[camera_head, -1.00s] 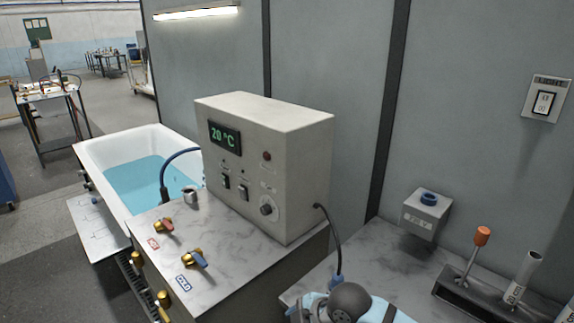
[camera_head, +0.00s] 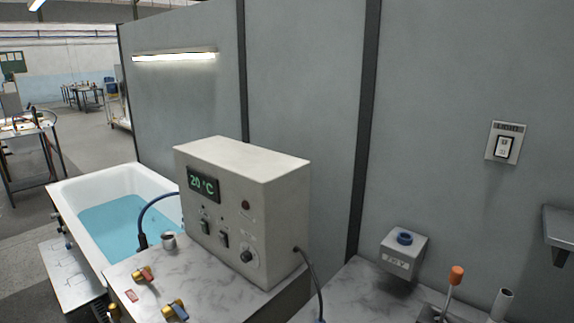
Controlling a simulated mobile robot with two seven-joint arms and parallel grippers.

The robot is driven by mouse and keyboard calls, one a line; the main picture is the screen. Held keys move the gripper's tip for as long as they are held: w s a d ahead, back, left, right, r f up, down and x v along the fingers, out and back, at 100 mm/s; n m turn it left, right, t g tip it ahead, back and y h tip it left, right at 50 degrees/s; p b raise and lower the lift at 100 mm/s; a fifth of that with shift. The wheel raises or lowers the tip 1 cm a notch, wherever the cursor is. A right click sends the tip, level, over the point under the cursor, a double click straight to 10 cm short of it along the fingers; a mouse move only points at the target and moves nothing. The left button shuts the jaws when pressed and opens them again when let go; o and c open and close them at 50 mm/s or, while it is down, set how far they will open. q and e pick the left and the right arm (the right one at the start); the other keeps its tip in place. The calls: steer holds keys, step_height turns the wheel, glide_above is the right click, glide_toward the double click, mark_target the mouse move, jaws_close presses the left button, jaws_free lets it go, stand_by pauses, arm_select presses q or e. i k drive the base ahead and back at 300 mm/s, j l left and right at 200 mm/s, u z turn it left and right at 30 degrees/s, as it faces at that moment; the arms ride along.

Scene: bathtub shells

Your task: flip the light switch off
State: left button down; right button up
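The light switch (camera_head: 504,146) is a small white rocker in a dark frame on a pale plate labelled LIGHT. It is mounted on the grey wall panel at the right of the head view. The rocker's exact position is too small to tell. A lit tube lamp (camera_head: 175,56) glows on the wall above the bathtub. Neither of my grippers shows in the head view now.
A beige control box (camera_head: 240,210) reading 20 °C stands on a marble counter. A water-filled bathtub (camera_head: 75,190) is at left. Below the switch are a grey box with a blue button (camera_head: 403,252), an orange-handled tool (camera_head: 456,276) and a grey wall shelf (camera_head: 560,225).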

mark_target(504, 145)
steer(key=l+z, duration=0.35)
steer(key=k+l+z, duration=0.1)
steer(key=z, duration=0.2)
steer(key=l+z, duration=0.35)
